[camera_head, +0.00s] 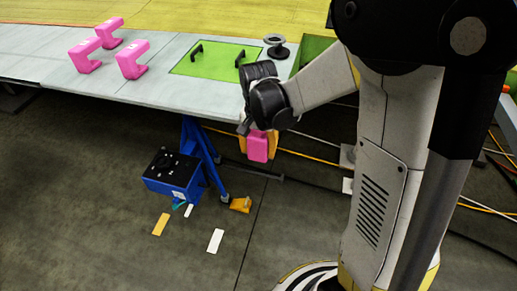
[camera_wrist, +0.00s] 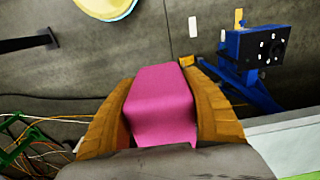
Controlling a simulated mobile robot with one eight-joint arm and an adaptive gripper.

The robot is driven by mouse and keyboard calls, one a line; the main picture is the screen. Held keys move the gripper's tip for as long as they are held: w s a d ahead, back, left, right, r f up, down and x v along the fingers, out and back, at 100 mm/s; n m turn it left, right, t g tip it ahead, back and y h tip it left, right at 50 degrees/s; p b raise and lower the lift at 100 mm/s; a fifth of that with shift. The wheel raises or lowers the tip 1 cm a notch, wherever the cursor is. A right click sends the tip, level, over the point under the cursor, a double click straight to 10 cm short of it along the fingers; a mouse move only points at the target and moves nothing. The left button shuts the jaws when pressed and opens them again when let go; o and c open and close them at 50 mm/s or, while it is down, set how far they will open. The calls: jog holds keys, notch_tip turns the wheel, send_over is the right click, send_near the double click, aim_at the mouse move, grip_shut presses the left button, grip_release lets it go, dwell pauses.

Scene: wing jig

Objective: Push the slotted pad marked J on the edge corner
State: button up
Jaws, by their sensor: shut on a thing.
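My gripper (camera_head: 258,145) is shut on a pink pad (camera_head: 258,149), held in front of and below the table's front edge, near its right end. In the wrist view the pink pad (camera_wrist: 160,100) sits between the two orange-brown fingers of my gripper (camera_wrist: 160,108). No letter or slot is readable on the held pad. Several more pink slotted pads (camera_head: 85,55) sit on the tabletop at the left. Their marks are too small to read. The table's front edge (camera_head: 150,103) is clear near the gripper, and the held pad is apart from it.
A green panel (camera_head: 215,66) with two black handles lies on the table, with a dark round spool-like part (camera_head: 276,47) behind it. A blue box (camera_head: 172,176) by a blue table leg stands below. Cables (camera_head: 310,157) run over the floor at the right.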

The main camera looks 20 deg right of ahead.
jog(key=shift+w+d, duration=0.1)
jog(key=shift+w, duration=0.1)
dwell(0.3)
jog(key=shift+w+d+f+b, duration=0.1)
jog(key=shift+w+d+b, duration=0.1)
jog(key=shift+w+d, duration=0.5)
jog(key=shift+w+d+f+b, duration=0.1)
jog(key=shift+w+d+b, duration=0.15)
jog(key=shift+w+d, duration=0.5)
jog(key=shift+w+d+f+b, duration=0.15)
jog(key=shift+w+d, duration=0.25)
jog(key=shift+w, duration=0.6)
jog(key=shift+r, duration=0.1)
jog(key=o, duration=1.2)
jog(key=shift+w, duration=0.1)
notch_tip(320, 180, up, 12)
